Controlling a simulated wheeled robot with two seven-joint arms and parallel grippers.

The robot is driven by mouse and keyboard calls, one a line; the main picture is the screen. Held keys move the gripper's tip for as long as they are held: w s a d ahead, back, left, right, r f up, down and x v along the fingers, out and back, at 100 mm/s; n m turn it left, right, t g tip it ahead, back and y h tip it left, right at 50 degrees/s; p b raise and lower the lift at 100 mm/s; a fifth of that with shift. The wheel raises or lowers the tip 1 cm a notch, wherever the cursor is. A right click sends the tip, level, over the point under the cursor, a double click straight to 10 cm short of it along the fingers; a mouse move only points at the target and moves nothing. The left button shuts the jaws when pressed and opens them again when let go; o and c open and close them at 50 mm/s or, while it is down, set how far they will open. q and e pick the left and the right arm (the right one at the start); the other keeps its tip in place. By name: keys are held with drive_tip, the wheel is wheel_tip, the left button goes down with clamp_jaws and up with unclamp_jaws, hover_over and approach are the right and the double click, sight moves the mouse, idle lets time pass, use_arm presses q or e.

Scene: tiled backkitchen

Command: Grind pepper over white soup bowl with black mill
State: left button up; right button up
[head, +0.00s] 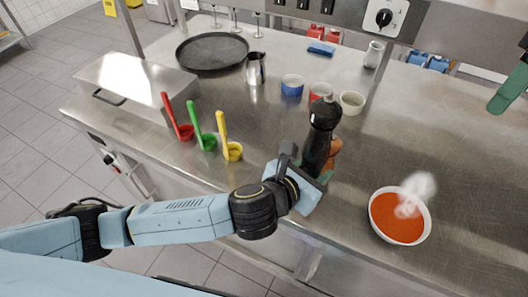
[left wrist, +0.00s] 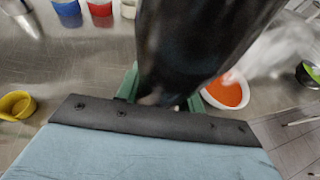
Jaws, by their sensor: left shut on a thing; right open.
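The black mill (head: 321,122) stands upright in my left gripper (head: 316,176), which is shut on its lower part. In the left wrist view the mill (left wrist: 190,40) is a large dark shape between the green fingers. The white soup bowl (head: 427,231), filled with orange-red soup, is on the steel counter to the right of the mill, apart from it. White steam rises over it. The bowl also shows in the left wrist view (left wrist: 243,102). My right gripper (head: 509,90) is open at the right edge, only partly in view, with a green finger showing.
An orange object (head: 335,148), mostly hidden, is behind the mill.

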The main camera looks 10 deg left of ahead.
use_arm(q)
drive_tip(key=d+f+m+g+h, duration=0.1)
drive_tip(key=d+m+g+h, duration=0.1)
drive_tip(key=d, duration=1)
drive_tip(key=w+d+f+m+g+h, duration=0.1)
drive_tip(key=d+m+g+h, duration=0.1)
drive_tip(key=d, duration=1)
drive_tip(key=shift+d+f+m+g+h, duration=0.3)
drive_tip(key=shift+f+m+h, duration=0.1)
drive_tip(key=shift+m, duration=0.5)
idle(0.4)
drive_tip(key=shift+a, duration=0.1)
use_arm(e)
drive_tip(key=n, duration=0.8)
